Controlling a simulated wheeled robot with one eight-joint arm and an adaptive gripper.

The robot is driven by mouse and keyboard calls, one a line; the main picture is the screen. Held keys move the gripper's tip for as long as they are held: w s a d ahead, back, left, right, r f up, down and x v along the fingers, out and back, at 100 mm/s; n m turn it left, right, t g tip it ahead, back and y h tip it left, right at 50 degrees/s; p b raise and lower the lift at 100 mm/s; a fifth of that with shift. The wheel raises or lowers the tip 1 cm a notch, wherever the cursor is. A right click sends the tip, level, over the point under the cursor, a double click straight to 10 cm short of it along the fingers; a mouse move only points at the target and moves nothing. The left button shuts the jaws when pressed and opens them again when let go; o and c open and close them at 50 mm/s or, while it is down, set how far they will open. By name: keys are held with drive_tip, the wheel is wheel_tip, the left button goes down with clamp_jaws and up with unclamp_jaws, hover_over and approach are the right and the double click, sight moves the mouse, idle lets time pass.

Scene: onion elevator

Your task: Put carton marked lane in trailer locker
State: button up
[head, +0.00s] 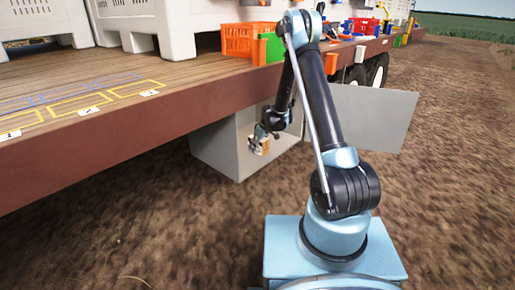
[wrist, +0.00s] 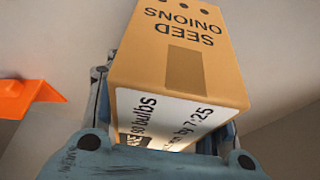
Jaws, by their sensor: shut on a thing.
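My gripper (head: 258,141) is shut on a small tan carton (head: 263,148) at the opening of the grey trailer locker (head: 214,154). In the wrist view the carton (wrist: 180,60) fills the middle, between the blue fingers of my gripper (wrist: 165,140). It reads "SEED ONIONS" upside down. A white label below reads "50 bulbs" and "by 7:25", partly hidden by the gripper; I cannot read a lane mark. The locker hangs under the trailer bed, and its grey door (head: 372,118) stands open to the right. I cannot tell how far inside the carton is.
The wooden trailer bed (head: 75,130) overhangs the locker. On it are white bins (head: 165,28), an orange crate (head: 237,40) and yellow outlined spots with number tags. An orange piece (wrist: 30,97) shows at the left in the wrist view. Bare soil lies in front.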

drive_tip(key=o, duration=1.4)
drive_tip(key=shift+o, duration=0.2)
